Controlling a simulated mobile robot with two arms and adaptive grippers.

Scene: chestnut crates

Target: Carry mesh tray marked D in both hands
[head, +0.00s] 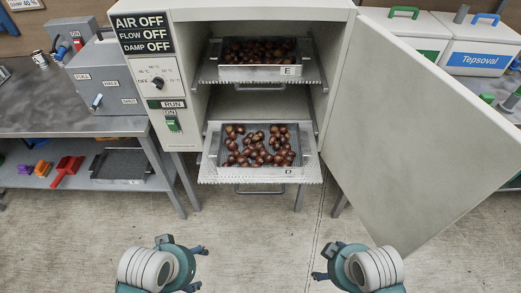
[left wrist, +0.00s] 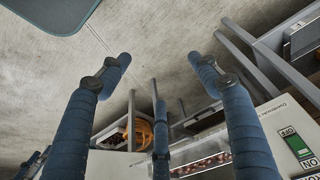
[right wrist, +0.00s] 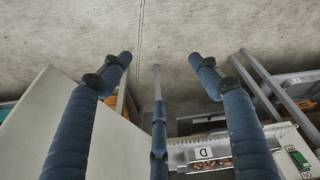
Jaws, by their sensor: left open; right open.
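Mesh tray D (head: 250,172) is a metal tray of brown chestnuts with a D label at its front right. It sits on the lower perforated shelf (head: 212,179) of the open cabinet, which sticks out at the front. In the right wrist view its labelled front (right wrist: 220,154) shows low, beyond the fingers. My left gripper (head: 199,268) is open and empty, in front of and below the tray, left of it. My right gripper (head: 316,276) is open and empty, in front and to the right. Both are clear of the tray; the left wrist view (left wrist: 160,60) shows spread fingers.
Tray E (head: 255,72) with chestnuts is on the upper shelf. The cabinet door (head: 410,130) stands open to the right. A grey bench (head: 60,110) is at the left, white boxes (head: 480,50) at the back right. The floor (head: 250,240) before the cabinet is clear.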

